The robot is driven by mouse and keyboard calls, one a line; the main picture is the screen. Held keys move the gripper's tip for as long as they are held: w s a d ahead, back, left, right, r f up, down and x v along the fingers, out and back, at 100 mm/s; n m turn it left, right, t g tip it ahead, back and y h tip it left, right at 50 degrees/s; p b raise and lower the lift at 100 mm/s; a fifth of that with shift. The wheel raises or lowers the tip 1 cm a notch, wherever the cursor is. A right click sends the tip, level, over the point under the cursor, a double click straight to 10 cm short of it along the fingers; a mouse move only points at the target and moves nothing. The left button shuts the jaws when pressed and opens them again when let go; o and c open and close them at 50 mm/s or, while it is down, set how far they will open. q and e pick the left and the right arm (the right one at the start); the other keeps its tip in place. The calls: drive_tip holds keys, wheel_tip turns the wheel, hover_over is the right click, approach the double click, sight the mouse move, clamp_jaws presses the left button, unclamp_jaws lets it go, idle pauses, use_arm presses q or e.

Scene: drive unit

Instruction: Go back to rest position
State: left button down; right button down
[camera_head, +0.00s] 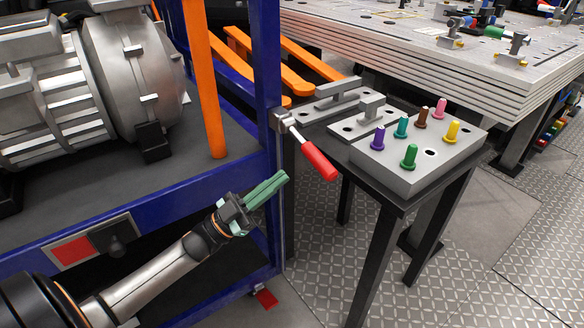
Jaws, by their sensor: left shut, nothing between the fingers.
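My left gripper (268,187) is in the middle of the camera_head view, with its arm coming in from the lower left. Its green fingers are closed together with nothing between them. It is in front of the blue frame, below and left of a toggle clamp with a red handle (319,161), and apart from the handle. My right gripper is not in view.
A small black table (405,200) holds a grey block (408,178) with several coloured pegs. A blue frame (160,205) carries a large grey motor (75,85). A large metal worktable (380,30) stands behind. Open floor (480,270) shows at lower right.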

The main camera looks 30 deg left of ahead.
use_arm(q)
drive_tip(key=shift+s+a+f, duration=0.3)
drive_tip(key=shift+s, duration=0.1)
drive_tip(key=shift+f, duration=0.1)
